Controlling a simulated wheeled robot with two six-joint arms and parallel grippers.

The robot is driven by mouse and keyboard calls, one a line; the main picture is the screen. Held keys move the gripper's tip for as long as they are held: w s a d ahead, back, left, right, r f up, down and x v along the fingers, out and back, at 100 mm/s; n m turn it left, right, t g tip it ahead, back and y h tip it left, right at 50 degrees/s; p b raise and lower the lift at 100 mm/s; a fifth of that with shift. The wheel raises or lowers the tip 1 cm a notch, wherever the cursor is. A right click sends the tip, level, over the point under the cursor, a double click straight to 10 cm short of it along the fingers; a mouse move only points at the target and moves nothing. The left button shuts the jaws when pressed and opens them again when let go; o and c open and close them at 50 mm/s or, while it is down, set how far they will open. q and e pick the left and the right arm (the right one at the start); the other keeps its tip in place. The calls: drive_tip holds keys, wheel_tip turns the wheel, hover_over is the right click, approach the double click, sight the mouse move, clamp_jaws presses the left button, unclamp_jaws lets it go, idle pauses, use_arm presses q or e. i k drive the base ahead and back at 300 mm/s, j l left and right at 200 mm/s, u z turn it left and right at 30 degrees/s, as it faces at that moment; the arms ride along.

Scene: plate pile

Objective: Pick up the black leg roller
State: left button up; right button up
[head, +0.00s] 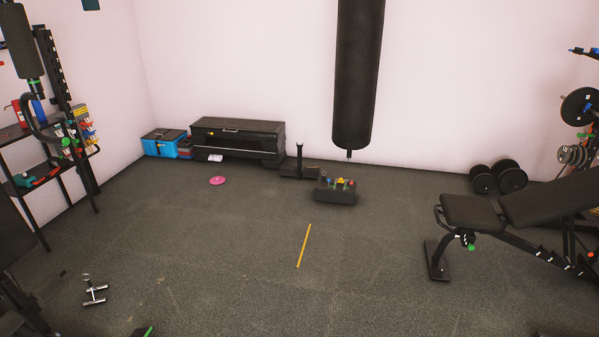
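A black padded cylinder (20,42) stands tilted at the upper left of the head view, by the rack; it looks like a roller pad, but I cannot tell whether it is the black leg roller. A small black upright post on a low base (299,160) stands on the floor near the back wall; I cannot tell what it is. No other clear leg roller shows. Neither of my grippers is in view.
A black bench (470,210) stands at the right, near dumbbells (498,177). A black punching bag (358,75) hangs at the back. A black block with small coloured items (335,194), a pink disc (217,180) and a yellow stick (304,246) lie on mostly open floor.

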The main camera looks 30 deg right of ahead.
sight(285, 170)
drive_tip(key=i+l+z, duration=0.6)
drive_tip(key=i, duration=0.45)
drive_tip(key=i+l+z, duration=0.3)
drive_tip(key=i, duration=0.25)
drive_tip(key=i+z, duration=0.3)
drive_tip(key=i, duration=2.3)
